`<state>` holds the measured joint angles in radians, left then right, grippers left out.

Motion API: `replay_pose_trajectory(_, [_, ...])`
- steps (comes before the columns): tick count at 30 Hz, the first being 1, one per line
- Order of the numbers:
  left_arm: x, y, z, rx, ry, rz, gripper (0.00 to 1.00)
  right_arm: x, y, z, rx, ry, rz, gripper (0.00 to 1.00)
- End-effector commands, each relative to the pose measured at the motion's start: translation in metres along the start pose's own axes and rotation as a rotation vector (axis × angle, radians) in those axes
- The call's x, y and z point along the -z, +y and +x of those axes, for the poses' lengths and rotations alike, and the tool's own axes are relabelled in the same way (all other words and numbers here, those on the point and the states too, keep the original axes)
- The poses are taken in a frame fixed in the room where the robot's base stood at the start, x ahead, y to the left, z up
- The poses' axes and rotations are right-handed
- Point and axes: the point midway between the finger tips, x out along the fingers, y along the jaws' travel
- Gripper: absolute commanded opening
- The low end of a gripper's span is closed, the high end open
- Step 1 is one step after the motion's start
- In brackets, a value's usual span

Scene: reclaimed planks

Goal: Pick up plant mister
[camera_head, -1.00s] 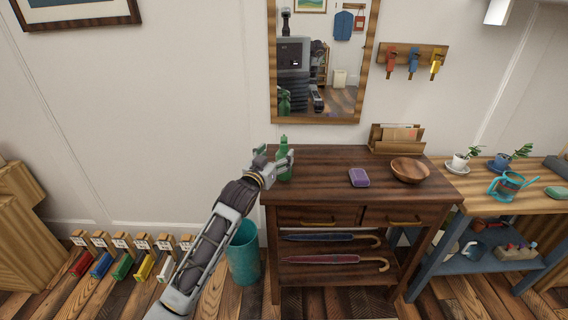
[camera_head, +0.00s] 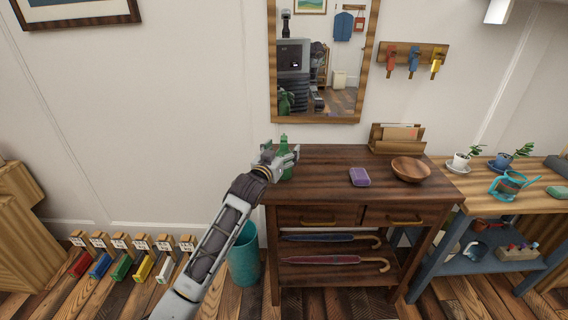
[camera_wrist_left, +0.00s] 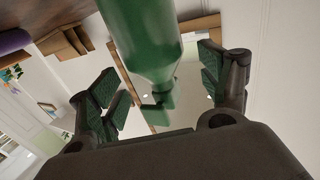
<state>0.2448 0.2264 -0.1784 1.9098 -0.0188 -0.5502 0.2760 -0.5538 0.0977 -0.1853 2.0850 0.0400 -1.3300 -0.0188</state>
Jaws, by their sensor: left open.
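The plant mister is a green bottle (camera_head: 286,172) standing upright at the left end of the dark wooden console table (camera_head: 318,165). My left gripper (camera_head: 283,158) is at the bottle and partly hides it. In the left wrist view the green bottle (camera_wrist_left: 147,40) lies between the two spread fingers of my left gripper (camera_wrist_left: 160,92), with its narrower neck and trigger head toward the palm. The fingers are open, with visible gaps on both sides of the bottle. My right gripper does not show.
A purple box-shaped item (camera_head: 359,177) and a wooden bowl (camera_head: 410,169) sit to the right on the table. A letter holder (camera_head: 396,139) stands at the back. A mirror (camera_head: 273,60) hangs above. A teal bin (camera_head: 243,255) stands on the floor left of the table.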

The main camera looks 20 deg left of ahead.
Motion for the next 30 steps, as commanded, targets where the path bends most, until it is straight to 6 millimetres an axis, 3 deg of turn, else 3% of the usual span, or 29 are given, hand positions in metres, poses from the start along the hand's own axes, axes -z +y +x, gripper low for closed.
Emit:
replay_pose_trajectory(9, [0.000,-0.001,0.018,0.001,0.000,0.000,0.78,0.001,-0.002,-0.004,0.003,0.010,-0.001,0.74])
replay_pose_trajectory(24, [0.000,-0.001,0.019,0.000,0.000,0.000,0.78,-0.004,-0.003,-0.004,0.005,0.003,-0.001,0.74])
replay_pose_trajectory(30, [0.000,-0.001,0.019,0.001,0.000,0.000,0.53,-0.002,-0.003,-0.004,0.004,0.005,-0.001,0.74])
